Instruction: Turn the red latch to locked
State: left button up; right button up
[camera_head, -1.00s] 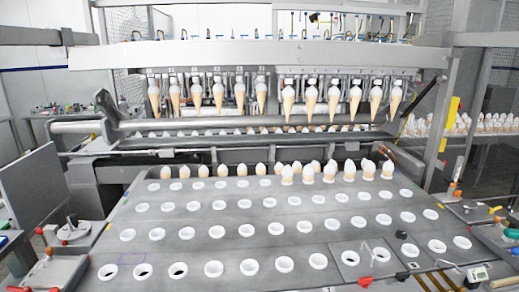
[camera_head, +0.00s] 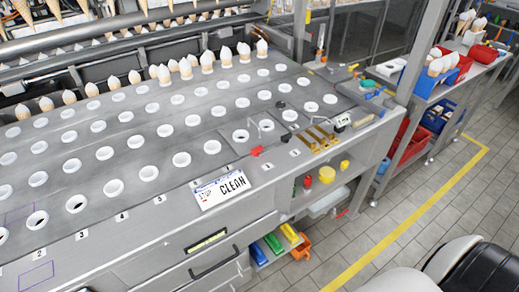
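A small red latch (camera_head: 256,151) lies on the grey metal table top (camera_head: 150,205), near its front edge and just right of the white "CLEAN" sign (camera_head: 222,189). It sits in front of a white-ringed hole with a thin bent metal rod beside it. The latch is small in the view, and I cannot tell whether it stands at locked or unlocked. Neither of my grippers is in view.
Brass-coloured bars (camera_head: 318,138) and a small white labelled block (camera_head: 342,122) lie right of the latch. Rows of white rings and several cones cover the table. A shelf below holds coloured bins (camera_head: 272,243).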

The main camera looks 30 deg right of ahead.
aim_at(258, 151)
jog(key=i+j+z, duration=0.15)
jog(key=z, duration=0.95)
